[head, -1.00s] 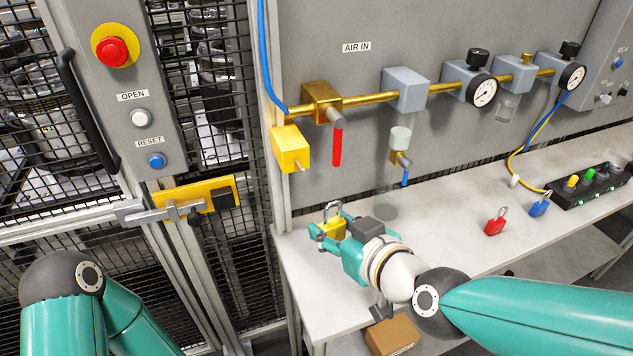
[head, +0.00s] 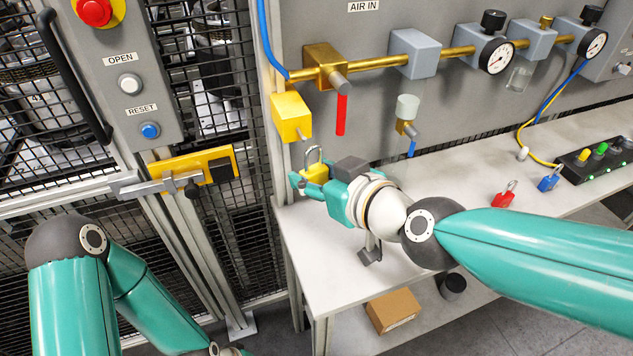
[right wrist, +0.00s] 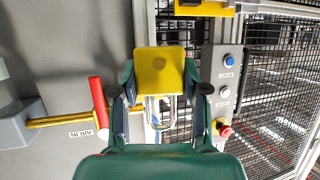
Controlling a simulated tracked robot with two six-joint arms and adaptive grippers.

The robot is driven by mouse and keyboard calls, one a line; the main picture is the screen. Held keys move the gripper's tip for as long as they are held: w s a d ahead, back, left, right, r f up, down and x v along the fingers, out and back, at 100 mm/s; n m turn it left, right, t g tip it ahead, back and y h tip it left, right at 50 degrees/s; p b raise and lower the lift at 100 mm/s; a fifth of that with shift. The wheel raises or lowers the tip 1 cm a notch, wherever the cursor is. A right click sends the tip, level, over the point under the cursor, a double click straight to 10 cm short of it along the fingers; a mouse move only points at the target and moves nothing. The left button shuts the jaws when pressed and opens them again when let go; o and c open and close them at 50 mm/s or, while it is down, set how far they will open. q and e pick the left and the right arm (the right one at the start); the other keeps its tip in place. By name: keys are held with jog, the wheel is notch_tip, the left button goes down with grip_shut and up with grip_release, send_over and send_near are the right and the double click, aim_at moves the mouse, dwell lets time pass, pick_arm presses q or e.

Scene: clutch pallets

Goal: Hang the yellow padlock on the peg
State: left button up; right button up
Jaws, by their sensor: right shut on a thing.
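The yellow padlock (head: 315,173) is upright with its metal shackle on top. My right gripper (head: 313,183) is shut on its body and holds it above the bench's left end. In the right wrist view, the padlock (right wrist: 160,75) sits between both fingers, with the shackle pointing down in the picture. A short, pale peg (head: 301,135) sticks out of a yellow block (head: 291,117) at the panel's left edge. The shackle is just below and slightly right of the peg in the head view, apart from it.
A red lever (head: 341,114) hangs from the brass valve right of the yellow block. A glass-topped drain (head: 407,108) hangs farther right. The bench front is clear.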

jog(key=w+a+f+b, duration=0.1)
jog(key=w+a+b, duration=0.1)
jog(key=w, duration=0.4)
jog(key=shift+f, duration=0.2)
dwell(0.4)
dwell(0.6)
jog(key=o, duration=1.3)
jog(key=shift+d, duration=0.1)
